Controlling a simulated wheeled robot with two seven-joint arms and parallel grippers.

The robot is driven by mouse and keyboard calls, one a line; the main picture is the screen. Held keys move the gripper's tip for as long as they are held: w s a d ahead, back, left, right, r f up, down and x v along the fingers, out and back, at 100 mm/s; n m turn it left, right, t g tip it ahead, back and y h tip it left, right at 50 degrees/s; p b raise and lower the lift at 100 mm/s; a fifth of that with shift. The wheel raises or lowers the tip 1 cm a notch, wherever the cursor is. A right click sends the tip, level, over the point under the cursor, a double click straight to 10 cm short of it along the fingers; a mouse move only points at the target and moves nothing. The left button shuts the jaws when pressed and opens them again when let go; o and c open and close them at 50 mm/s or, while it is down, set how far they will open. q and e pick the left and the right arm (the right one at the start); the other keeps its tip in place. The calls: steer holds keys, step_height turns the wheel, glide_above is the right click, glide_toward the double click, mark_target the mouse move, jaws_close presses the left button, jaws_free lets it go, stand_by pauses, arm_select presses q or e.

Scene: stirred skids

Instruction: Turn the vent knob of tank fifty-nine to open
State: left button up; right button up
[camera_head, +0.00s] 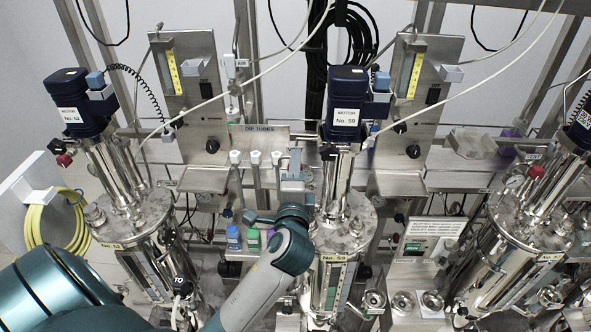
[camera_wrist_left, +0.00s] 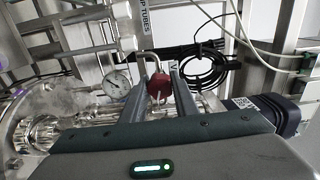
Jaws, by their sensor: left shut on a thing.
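Tank 59 (camera_head: 342,238) is a shiny steel vessel in the middle of the head view, with a "No. 59" label and a dark blue motor (camera_head: 346,103) above it. My left gripper (camera_head: 296,157) reaches up beside the left of its neck. In the left wrist view a red knob (camera_wrist_left: 158,86) sits between the two fingers of my left gripper (camera_wrist_left: 160,88), which is shut on it. In the head view the gripper hides this knob. The knob's exact turn angle cannot be told. My right gripper is not in view.
White-capped dip tubes (camera_head: 255,158) stand close left of my gripper. A round gauge (camera_wrist_left: 116,82) is near the knob. Thin hoses cross overhead.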

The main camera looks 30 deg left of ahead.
arm_select(q)
steer(key=n+b, duration=0.1)
steer(key=n, duration=0.5)
steer(key=shift+f, duration=0.15)
steer(key=shift+n, duration=0.7)
steer(key=shift+b, duration=0.3)
steer(key=o, duration=1.1)
